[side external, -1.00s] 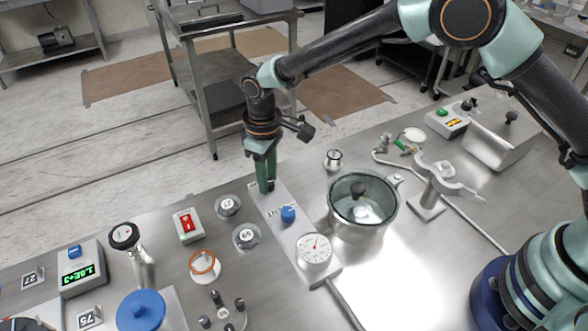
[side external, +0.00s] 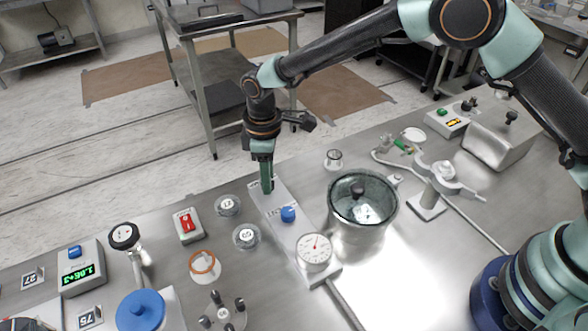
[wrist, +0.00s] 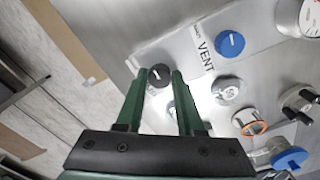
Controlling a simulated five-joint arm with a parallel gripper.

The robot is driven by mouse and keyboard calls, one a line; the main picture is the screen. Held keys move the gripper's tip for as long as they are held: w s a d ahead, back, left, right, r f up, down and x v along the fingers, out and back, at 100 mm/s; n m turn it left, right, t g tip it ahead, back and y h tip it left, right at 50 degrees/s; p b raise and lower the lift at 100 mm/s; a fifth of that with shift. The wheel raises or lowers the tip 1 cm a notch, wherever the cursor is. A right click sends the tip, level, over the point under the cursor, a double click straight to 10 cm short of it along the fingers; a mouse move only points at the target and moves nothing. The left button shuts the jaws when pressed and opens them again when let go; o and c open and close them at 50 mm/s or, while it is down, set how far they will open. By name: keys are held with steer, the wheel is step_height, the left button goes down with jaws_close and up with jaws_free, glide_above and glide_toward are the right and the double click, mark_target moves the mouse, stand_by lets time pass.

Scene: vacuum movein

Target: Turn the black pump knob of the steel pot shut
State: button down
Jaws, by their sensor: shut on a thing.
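The black pump knob (wrist: 160,77) sits at the far end of a metal panel (side external: 272,205). In the wrist view it lies between my fingertips, and a pale pointer line shows on its top. My gripper (side external: 267,187) points straight down and is shut on this knob, its green fingers on either side. In the side view the fingers mostly hide the knob. The steel pot (side external: 345,228) with its glass lid stands to the right of the panel.
A blue vent knob (side external: 288,214) and a round white gauge (side external: 314,250) share the panel. Two small round jars (side external: 228,205), (side external: 246,236) and a red switch box (side external: 187,225) stand to the left. A pipe fitting (side external: 430,190) stands right of the pot.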

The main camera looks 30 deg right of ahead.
steer(key=shift+r, duration=0.1)
steer(key=c, duration=0.5)
jaws_free()
step_height(320, 180, up, 12)
steer(key=shift+r, duration=0.1)
